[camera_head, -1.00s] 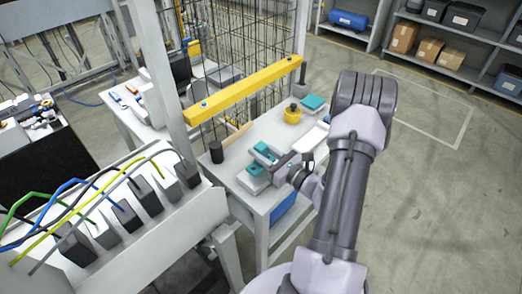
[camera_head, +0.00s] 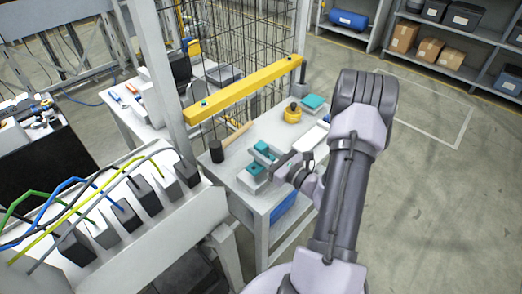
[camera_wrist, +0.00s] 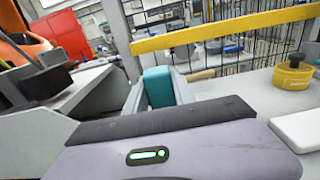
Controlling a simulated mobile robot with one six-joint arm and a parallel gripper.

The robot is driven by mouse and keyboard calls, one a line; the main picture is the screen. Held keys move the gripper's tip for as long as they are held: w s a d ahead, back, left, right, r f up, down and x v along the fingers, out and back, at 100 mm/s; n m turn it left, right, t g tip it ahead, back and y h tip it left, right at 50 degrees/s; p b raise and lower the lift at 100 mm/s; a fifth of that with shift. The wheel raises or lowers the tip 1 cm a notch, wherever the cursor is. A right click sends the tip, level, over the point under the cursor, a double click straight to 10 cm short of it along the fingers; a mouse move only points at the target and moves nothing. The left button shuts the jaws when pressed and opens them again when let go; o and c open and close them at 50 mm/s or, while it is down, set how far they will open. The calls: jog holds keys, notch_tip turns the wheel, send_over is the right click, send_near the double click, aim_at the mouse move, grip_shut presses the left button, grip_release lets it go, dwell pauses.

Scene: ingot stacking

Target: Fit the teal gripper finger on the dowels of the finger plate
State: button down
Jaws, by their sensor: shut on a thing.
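My gripper (camera_head: 268,157) reaches in from the right over the light workbench. Its jaws are shut on a teal piece (camera_head: 264,148), which I take to be the gripper finger. In the wrist view the teal piece (camera_wrist: 158,87) stands upright between the grey jaws (camera_wrist: 181,88); its lower end is hidden behind my gripper's body. A second teal piece (camera_head: 257,168) sits on a pale grey block (camera_head: 250,182) at the bench's near end, close beside the held piece. I cannot make out the dowels, or whether the held piece touches anything.
A mallet with a black head (camera_head: 217,151) lies left on the workbench (camera_head: 243,149). A yellow round part with a black knob (camera_head: 292,114), a teal block (camera_head: 313,102) and a white flat piece (camera_head: 317,134) are farther back. A yellow beam (camera_head: 245,90) crosses above the bench's far side.

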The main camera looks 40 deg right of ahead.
jog(key=shift+f+b, duration=1.15)
dwell(0.4)
jog(key=c, duration=1)
grip_release()
jog(key=shift+o, duration=0.2)
jog(key=s+d+p, duration=0.1)
jog(key=s+p, duration=0.2)
jog(key=s, duration=1.4)
jog(key=shift+s+d, duration=0.15)
jog(key=shift+s, duration=0.1)
